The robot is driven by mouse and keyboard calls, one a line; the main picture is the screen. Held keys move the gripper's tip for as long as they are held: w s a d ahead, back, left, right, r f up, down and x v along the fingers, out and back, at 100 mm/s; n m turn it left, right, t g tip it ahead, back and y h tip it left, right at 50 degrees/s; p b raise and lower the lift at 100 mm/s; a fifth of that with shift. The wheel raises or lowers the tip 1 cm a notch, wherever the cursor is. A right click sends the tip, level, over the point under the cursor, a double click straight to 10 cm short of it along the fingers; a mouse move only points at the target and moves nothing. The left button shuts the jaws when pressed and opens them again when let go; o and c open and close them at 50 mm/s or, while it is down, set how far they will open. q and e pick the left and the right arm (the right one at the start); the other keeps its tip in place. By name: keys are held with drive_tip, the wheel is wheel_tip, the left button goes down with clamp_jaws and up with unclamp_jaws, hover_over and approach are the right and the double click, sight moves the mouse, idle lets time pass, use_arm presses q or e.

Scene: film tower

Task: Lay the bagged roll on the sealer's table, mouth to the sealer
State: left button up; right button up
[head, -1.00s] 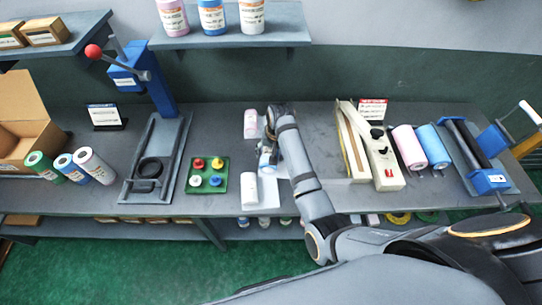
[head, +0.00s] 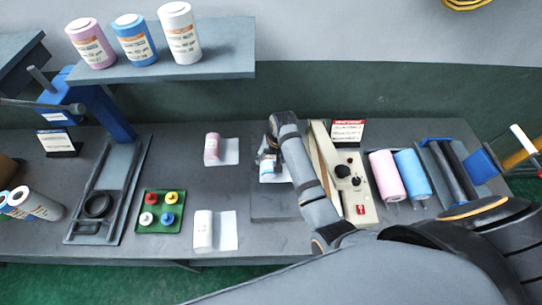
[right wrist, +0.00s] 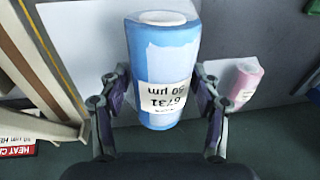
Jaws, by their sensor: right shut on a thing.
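The blue bagged roll (head: 267,170) has a white label and is in my right gripper (head: 268,158). In the right wrist view the gripper's fingers (right wrist: 160,105) close on both sides of the roll (right wrist: 165,60). The cream heat sealer (head: 352,190) stands just right of it. The sealer's dark grey table (head: 272,207) lies under and in front of the roll. I cannot tell whether the roll touches the table. My left gripper is not in view.
A pink bagged roll (head: 212,148) and a white bagged roll (head: 203,230) lie left of the sealer's table. A green tray (head: 147,226) with coloured pegs is further left. A shelf (head: 215,62) hangs above.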

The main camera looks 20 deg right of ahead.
drive_tip(key=f, duration=0.2)
drive_tip(key=d+f, duration=0.1)
drive_tip(key=f, duration=0.1)
drive_tip(key=shift+w+f, duration=0.1)
drive_tip(key=shift+w, duration=0.15)
drive_tip(key=shift+f, duration=0.1)
drive_tip(key=shift+s+a+f, duration=0.1)
drive_tip(key=shift+a, duration=0.1)
drive_tip(key=shift+d, duration=0.1)
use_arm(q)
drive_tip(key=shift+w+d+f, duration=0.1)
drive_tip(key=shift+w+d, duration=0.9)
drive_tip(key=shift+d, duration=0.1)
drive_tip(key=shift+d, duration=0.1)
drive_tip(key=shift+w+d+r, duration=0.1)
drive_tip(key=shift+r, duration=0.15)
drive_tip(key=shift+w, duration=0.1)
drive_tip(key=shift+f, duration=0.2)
use_arm(e)
drive_tip(key=shift+f, duration=0.55)
